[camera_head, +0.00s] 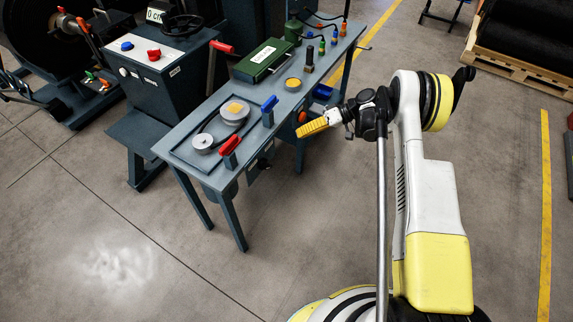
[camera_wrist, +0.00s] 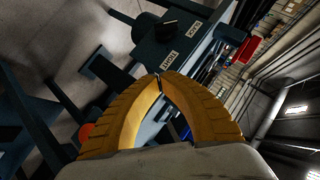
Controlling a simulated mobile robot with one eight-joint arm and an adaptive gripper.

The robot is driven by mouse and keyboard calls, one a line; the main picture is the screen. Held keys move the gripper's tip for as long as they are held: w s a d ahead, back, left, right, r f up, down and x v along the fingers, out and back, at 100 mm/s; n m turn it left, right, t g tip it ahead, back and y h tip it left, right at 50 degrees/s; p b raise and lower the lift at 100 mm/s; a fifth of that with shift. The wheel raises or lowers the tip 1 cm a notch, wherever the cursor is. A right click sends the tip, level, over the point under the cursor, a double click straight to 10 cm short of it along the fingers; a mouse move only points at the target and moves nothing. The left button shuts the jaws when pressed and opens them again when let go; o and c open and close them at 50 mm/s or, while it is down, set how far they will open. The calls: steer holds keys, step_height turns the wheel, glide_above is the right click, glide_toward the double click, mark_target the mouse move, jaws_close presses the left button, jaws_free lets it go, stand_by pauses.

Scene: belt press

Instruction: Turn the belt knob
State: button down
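A black knob (camera_wrist: 172,27) projects from the dark table front in the wrist view, with two small white labels near it. I take it as the belt knob, though I cannot read the labels surely. In the head view, a dark knob shape (camera_head: 264,164) shows small under the table's front edge. My gripper (camera_head: 299,133) has yellow fingers and is in front of the table, right of that knob and apart from it. In the wrist view, my gripper's fingertips (camera_wrist: 160,79) meet with nothing between them. On the tabletop are two round pulleys (camera_head: 234,109) inside a belt loop.
Red (camera_head: 230,146) and blue (camera_head: 269,104) handles stand at the table's front edge. An orange-red knob (camera_head: 302,117) is close behind my fingers. A green box (camera_head: 264,60) and bottles are farther back. A control cabinet (camera_head: 158,62) stands left. The floor before the table is clear.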

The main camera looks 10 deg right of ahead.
mark_target(266, 166)
steer(key=b+x, duration=0.1)
steer(key=x, duration=0.2)
steer(key=f+b+x, duration=0.1)
steer(key=x, duration=0.2)
steer(key=s+d+b+x, duration=0.1)
steer(key=x, duration=0.2)
steer(key=shift+s+a+f+b, duration=0.1)
steer(key=shift+a+f+b, duration=0.2)
steer(key=shift+a+f, duration=0.15)
steer(key=s+a+f+b, duration=0.2)
steer(key=f, duration=0.1)
steer(key=shift+s+a, duration=0.1)
steer(key=shift+a, duration=0.1)
steer(key=shift+f, duration=0.15)
